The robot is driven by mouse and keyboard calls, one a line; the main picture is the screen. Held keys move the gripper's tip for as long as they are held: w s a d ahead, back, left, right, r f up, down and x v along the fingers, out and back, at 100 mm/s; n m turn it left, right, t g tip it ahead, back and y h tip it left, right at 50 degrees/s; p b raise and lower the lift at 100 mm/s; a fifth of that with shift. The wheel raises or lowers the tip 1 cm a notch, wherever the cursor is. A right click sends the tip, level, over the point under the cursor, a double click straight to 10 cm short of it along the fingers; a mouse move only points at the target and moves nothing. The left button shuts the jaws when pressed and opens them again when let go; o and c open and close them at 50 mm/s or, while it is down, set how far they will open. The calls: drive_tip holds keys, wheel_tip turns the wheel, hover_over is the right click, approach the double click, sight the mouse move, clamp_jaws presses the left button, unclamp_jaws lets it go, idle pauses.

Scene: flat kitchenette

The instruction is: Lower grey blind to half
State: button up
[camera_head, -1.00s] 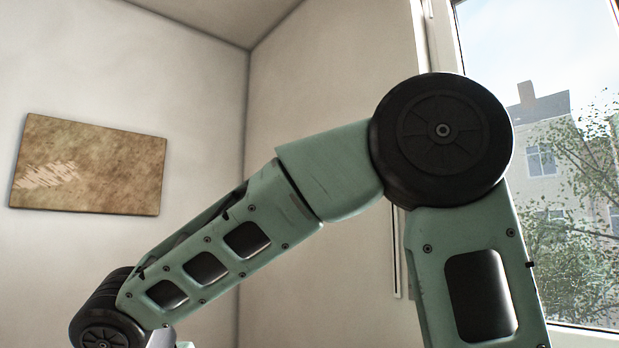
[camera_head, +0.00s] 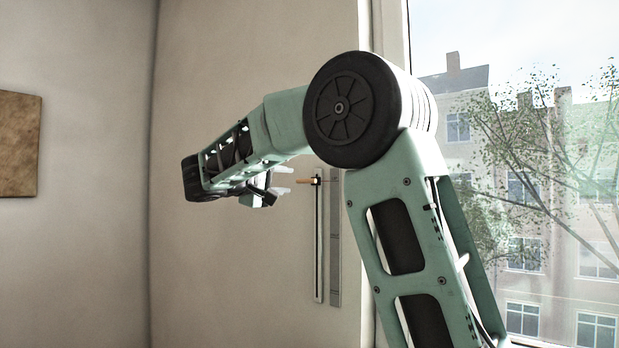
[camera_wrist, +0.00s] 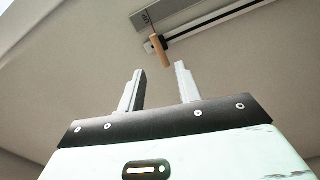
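A slim vertical slide track (camera_head: 319,250) is fixed to the wall beside the window. A small wooden handle (camera_head: 305,181) sticks out near the track's top. A grey strip (camera_head: 336,250) runs beside the track. My gripper (camera_head: 285,180) is open and empty, with its fingers pointing toward the handle from the left, a short gap away. In the wrist view, my gripper (camera_wrist: 161,86) has its fingers apart, with the handle (camera_wrist: 159,50) beyond their tips, roughly between them. The track (camera_wrist: 215,24) runs off to the upper right there. No grey blind fabric is visible on the window.
The window (camera_head: 520,190) fills the right side, with buildings and a tree outside. My arm crosses in front of the window frame and wall. A brown picture (camera_head: 18,145) hangs on the left wall. The wall below my gripper is clear.

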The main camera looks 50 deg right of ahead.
sight(305, 180)
drive_tip(key=d+p, duration=0.1)
drive_tip(key=d, duration=0.2)
drive_tip(key=d+p, duration=0.1)
drive_tip(key=d, duration=0.2)
drive_tip(key=d+p, duration=0.1)
drive_tip(key=d, duration=0.2)
drive_tip(key=shift+w+d+r, duration=0.1)
drive_tip(key=shift+w+d, duration=0.15)
drive_tip(key=shift+w, duration=0.15)
drive_tip(key=shift+w+d, duration=0.1)
drive_tip(key=shift+d, duration=0.6)
drive_tip(key=shift+c, duration=0.3)
